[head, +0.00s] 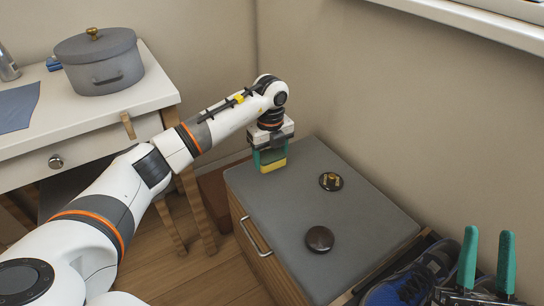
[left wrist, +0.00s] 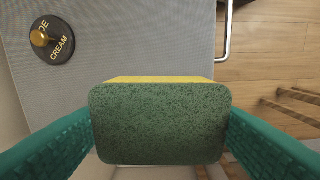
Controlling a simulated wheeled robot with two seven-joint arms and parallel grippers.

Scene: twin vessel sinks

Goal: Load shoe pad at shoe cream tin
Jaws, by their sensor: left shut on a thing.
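My left gripper (head: 270,156) points down at the back left corner of the grey cabinet top and is shut on the shoe pad (head: 273,167), a green and yellow block. In the left wrist view the pad (left wrist: 160,122) sits between the two green fingers. I cannot tell whether it touches the cabinet top. The shoe cream tin (head: 331,181) is a dark round with a gold knob, to the right of the pad; its lettering "CREAM" shows in the left wrist view (left wrist: 52,41). My right gripper (head: 487,260) is at the bottom right, fingers apart and empty.
A brown disc (head: 319,238) lies on the cabinet top (head: 285,205), nearer than the tin. Blue shoes (head: 405,285) are at the cabinet's right, close to my right gripper. A white table (head: 150,85) with a grey lidded pot (head: 100,65) stands left. The wall is behind.

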